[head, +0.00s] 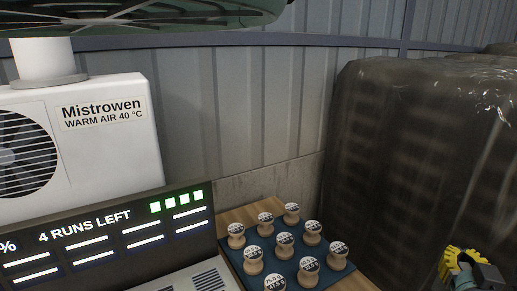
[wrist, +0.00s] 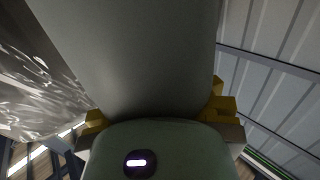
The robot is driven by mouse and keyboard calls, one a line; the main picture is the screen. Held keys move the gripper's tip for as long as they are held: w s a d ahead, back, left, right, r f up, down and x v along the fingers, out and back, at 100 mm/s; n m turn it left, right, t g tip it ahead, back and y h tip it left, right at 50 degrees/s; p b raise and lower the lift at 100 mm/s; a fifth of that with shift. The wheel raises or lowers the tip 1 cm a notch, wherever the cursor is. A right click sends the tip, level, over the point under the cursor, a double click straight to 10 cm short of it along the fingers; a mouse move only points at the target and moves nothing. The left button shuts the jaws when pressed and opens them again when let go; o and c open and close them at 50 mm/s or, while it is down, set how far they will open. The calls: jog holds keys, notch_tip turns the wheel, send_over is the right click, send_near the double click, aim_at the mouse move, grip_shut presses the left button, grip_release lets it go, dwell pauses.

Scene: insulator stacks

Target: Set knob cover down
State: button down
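My gripper (head: 462,268) is at the lower right edge of the head view, with ridged yellow parts and a small teal-green piece at it. In the wrist view, yellow finger parts of my gripper (wrist: 158,115) show left and right of a large smooth grey shape. A rounded grey-green body with a lit purple-white mark lies below that shape. I cannot tell whether either is the knob cover, or whether the fingers press on anything. Several pale wooden knobs (head: 285,240) with printed tops stand upright on a blue mat (head: 233,249), left of my gripper and apart from it.
The mat lies on a wooden surface (head: 262,209). A dark film-wrapped stack (head: 400,160) stands at the right. A white Mistrowen warm-air unit (head: 110,150) and a dark display panel (head: 110,236) reading "4 RUNS LEFT" are at the left. A corrugated wall (head: 240,100) closes the back.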

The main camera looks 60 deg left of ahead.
jog(key=w+d+r+m+t+h+p, duration=0.2)
jog(key=d+r+m+h+p, duration=0.15)
jog(key=d+h, duration=0.2)
jog(key=w+d+r+m+t+h+p, duration=0.1)
jog(key=w+d+r+m+h+p, duration=0.1)
jog(key=w+d+r+m+h, duration=0.25)
jog(key=s+r+p, duration=0.3)
jog(key=r+p, duration=0.8)
jog(key=p, duration=0.1)
jog(key=s+d+r+p, duration=0.1)
jog(key=s+r+p, duration=0.2)
jog(key=r+p, duration=0.8)
jog(key=s+r+n+p, duration=0.1)
jog(key=s+r+p, duration=0.2)
jog(key=r+p, duration=0.8)
jog(key=p, duration=0.3)
jog(key=shift+d, duration=0.2)
jog(key=shift+d, duration=0.1)
